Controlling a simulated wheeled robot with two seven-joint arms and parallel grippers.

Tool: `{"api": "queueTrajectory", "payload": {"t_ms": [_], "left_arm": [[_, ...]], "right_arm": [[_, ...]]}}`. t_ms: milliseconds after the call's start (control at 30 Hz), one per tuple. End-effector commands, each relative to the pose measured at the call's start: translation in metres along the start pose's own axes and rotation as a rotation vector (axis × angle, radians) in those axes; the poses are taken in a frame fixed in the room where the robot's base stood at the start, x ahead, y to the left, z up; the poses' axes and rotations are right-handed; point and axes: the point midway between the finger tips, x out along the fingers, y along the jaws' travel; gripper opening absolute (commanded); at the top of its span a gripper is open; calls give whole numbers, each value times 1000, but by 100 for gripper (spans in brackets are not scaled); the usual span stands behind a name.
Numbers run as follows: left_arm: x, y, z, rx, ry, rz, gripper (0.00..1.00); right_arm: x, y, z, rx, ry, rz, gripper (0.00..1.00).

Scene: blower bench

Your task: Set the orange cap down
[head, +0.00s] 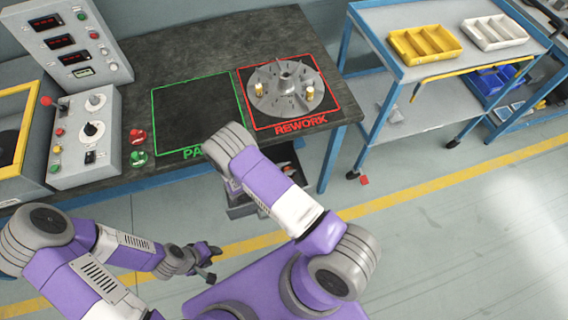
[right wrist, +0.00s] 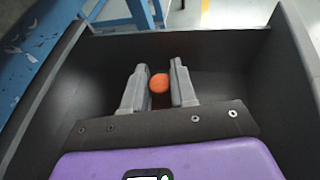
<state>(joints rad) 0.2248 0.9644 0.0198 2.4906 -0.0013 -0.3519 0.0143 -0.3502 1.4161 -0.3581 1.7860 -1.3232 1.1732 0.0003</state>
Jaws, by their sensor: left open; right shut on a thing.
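The orange cap (right wrist: 159,83) shows in the right wrist view, held between the two grey fingers of my right gripper (right wrist: 159,68). Dark walls of an open box-like container (right wrist: 235,60) surround the fingers on several sides. I cannot tell whether the cap touches its floor. My left gripper (head: 207,261) is open and empty, low in front of the bench.
The dark bench (head: 180,55) bears a green-outlined area (head: 190,110) and a red REWORK area with a metal disc part (head: 285,88). Control boxes (head: 85,135) stand at left. A cart (head: 400,20) with yellow (head: 425,45) and white trays (head: 493,32) stands at right.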

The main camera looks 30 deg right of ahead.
Motion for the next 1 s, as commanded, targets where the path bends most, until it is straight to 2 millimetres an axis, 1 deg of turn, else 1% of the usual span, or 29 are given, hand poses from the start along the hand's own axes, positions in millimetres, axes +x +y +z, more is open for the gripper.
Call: {"api": "queueTrajectory", "payload": {"t_ms": [100, 200, 233, 300, 567, 700, 733, 867, 1000], "left_arm": [[5, -2, 0, 0, 0, 0, 43], [8, -3, 0, 0, 0, 0, 43], [10, -4, 0, 0, 0, 0, 43], [11, -4, 0, 0, 0, 0, 43], [10, -4, 0, 0, 0, 0, 43], [15, -6, -1, 0, 0, 0, 43], [14, -5, 0, 0, 0, 0, 43], [13, -5, 0, 0, 0, 0, 43], [13, -5, -1, 0, 0, 0, 43]], "right_arm": [[7, 21, 0, 8, 1, -1, 0], [11, 36, 2, 5, 0, -2, 0], [12, 33, -4, 0, 0, -2, 0], [14, 32, -9, -1, 0, -1, 0], [13, 32, -8, 0, -1, 0, 0], [15, 32, -12, 0, -1, 0, 0], [15, 32, -12, 0, 0, 0, 31], [14, 32, -11, 0, 0, 0, 51], [14, 32, -11, 0, 0, 0, 52]]}}
